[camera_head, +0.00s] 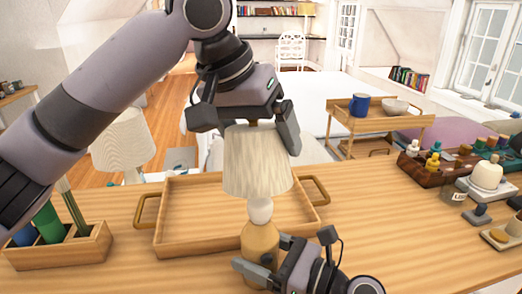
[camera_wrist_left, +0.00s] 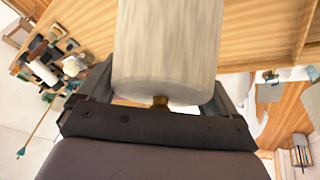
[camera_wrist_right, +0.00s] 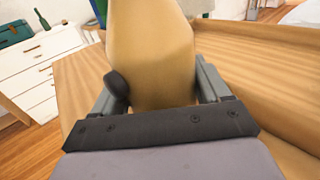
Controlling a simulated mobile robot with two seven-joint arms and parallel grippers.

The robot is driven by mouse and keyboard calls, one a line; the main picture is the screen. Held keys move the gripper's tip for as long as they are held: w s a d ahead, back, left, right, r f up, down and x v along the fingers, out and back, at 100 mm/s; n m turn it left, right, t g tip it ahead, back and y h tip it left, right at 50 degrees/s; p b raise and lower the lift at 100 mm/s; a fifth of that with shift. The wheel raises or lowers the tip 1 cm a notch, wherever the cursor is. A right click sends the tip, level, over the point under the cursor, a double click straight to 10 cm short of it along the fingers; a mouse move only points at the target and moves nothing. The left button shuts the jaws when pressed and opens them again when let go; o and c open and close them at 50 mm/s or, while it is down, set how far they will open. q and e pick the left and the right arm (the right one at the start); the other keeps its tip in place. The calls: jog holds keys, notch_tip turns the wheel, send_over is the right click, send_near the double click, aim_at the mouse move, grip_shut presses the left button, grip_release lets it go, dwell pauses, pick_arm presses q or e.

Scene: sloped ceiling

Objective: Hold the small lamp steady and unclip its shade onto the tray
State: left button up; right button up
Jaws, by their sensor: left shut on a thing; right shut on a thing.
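The small lamp has a tan wooden base (camera_head: 260,240), a white round bulb (camera_head: 261,210) and a cream pleated shade (camera_head: 257,165). My left gripper (camera_head: 254,128) is shut on the shade from above; the left wrist view shows the shade (camera_wrist_left: 168,45) between its fingers. The bulb shows just below the shade; whether the shade is still clipped on is hidden. My right gripper (camera_head: 264,262) is shut on the lamp base low down, and the base (camera_wrist_right: 150,60) fills its jaws in the right wrist view. The wooden tray (camera_head: 172,215) lies empty behind the lamp.
A second lamp with a cream shade (camera_head: 124,143) stands left of the tray. A wooden box (camera_head: 75,250) with green items is at front left. At right are a brown crate (camera_head: 430,172), a jar (camera_head: 458,190) and a white-topped item (camera_head: 486,178).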

aim_at(263, 124)
pick_arm(q)
jog(key=shift+r, duration=3)
pick_arm(e)
jog(key=o, duration=1.3)
jog(key=v, duration=1.2)
pick_arm(q)
jog(key=shift+s+d, duration=0.1)
jog(key=shift+d, duration=0.05)
pick_arm(e)
jog(key=shift+s+d, duration=0.1)
jog(key=shift+d, duration=0.05)
